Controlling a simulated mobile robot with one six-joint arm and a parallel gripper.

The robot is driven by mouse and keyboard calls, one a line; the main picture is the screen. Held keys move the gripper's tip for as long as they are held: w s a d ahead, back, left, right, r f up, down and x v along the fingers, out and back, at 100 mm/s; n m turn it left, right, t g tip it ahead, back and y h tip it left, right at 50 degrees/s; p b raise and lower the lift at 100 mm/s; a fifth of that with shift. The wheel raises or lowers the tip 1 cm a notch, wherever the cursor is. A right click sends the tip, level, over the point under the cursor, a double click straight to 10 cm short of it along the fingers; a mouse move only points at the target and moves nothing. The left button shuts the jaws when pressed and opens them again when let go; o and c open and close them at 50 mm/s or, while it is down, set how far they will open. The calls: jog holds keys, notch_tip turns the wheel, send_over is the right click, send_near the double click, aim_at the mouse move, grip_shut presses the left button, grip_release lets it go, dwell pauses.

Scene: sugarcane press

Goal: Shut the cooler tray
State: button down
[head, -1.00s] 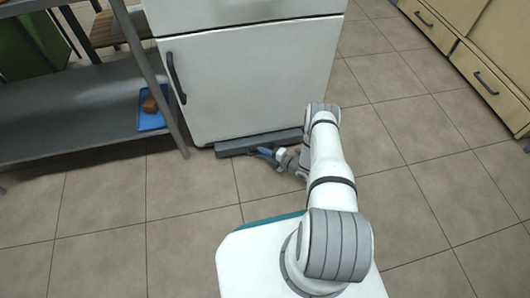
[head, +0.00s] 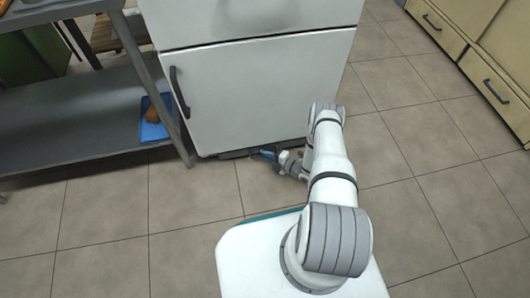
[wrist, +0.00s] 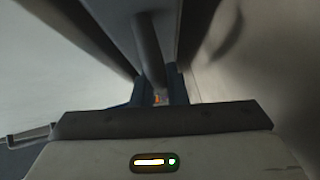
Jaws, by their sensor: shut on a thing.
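The cooler tray (head: 232,155) is a dark, low tray at the foot of the white cooler (head: 255,95). In the head view only a thin dark strip of it shows below the cooler door. My gripper (head: 268,154) is low at the tray's front, its blue fingers close to the floor. In the wrist view, a grey bar (wrist: 148,45), seemingly the tray's handle, runs down between the blue fingers, and my gripper (wrist: 158,97) is shut on it. The exact contact is dark and partly hidden by the gripper body.
A grey metal shelf unit (head: 85,115) stands close on the left, with a blue tray (head: 153,131) holding a brown item. Beige drawer cabinets (head: 475,60) stand at the upper right. The tiled floor (head: 425,150) is clear right of my arm.

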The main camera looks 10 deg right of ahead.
jog(key=c, duration=1.7)
grip_release()
jog(key=shift+w+d, duration=0.2)
jog(key=shift+w, duration=0.05)
jog(key=shift+c, duration=0.2)
jog(key=p+v, duration=0.2)
jog(key=v, duration=0.4)
jog(key=shift+s+d+r, duration=0.1)
jog(key=shift+s+d, duration=0.05)
jog(key=shift+s, duration=0.1)
jog(key=shift+s+d+p, duration=0.3)
jog(key=shift+s+d, duration=0.1)
jog(key=shift+s, duration=0.1)
